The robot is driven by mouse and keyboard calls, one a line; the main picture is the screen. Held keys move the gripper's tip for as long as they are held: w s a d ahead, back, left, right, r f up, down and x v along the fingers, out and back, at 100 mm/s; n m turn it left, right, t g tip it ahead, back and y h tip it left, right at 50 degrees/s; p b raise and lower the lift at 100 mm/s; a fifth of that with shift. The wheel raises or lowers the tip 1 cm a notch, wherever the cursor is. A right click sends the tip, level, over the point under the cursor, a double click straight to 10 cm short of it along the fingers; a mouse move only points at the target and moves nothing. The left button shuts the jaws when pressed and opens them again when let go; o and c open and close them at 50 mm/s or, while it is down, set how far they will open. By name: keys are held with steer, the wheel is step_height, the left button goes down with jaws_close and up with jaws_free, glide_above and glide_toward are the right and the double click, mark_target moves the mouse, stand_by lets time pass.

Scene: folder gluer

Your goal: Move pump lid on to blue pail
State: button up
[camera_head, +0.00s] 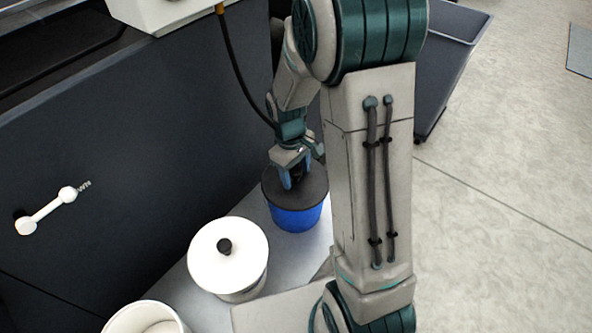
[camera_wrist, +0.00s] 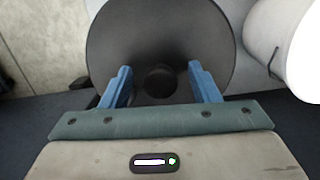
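The blue pail (camera_head: 296,217) stands on the grey surface in the head view, beside the machine. A dark round lid (camera_head: 318,184) with a central knob covers its top; the lid also fills the middle of the wrist view (camera_wrist: 160,30). I cannot tell whether it is fully seated. My gripper (camera_head: 297,181) is over the lid, pointing down. In the wrist view my gripper (camera_wrist: 162,84) has its blue fingers apart, one on each side of the dark knob (camera_wrist: 160,80), with gaps between. The pail is hidden under the lid in the wrist view.
A white pail with a white lid (camera_head: 228,256) and black knob stands close by, also at the right of the wrist view (camera_wrist: 268,40). An open white container (camera_head: 145,318) is at the bottom. The dark machine wall (camera_head: 130,170) rises at the left; open floor lies right.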

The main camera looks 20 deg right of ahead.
step_height(320, 180, up, 14)
steer(key=w+p, duration=0.1)
steer(key=p, duration=0.4)
steer(key=shift+w+a+f+p, duration=0.15)
steer(key=shift+w+a+p, duration=0.05)
steer(key=shift+a+p, duration=0.2)
steer(key=s+r+m+t+p, duration=0.1)
steer(key=s+r+m+p, duration=0.1)
steer(key=s+r+p, duration=0.3)
steer(key=s+r+m+t+p, duration=0.1)
steer(key=s+r+p, duration=0.4)
steer(key=r+p, duration=0.9)
steer(key=s+r+m+t+p, duration=0.2)
steer(key=s+r+p, duration=0.3)
steer(key=r, duration=1.2)
steer(key=d+m+p, duration=0.1)
steer(key=p, duration=0.3)
steer(key=shift+r+m+y, duration=0.3)
steer(key=shift+r+y, duration=0.1)
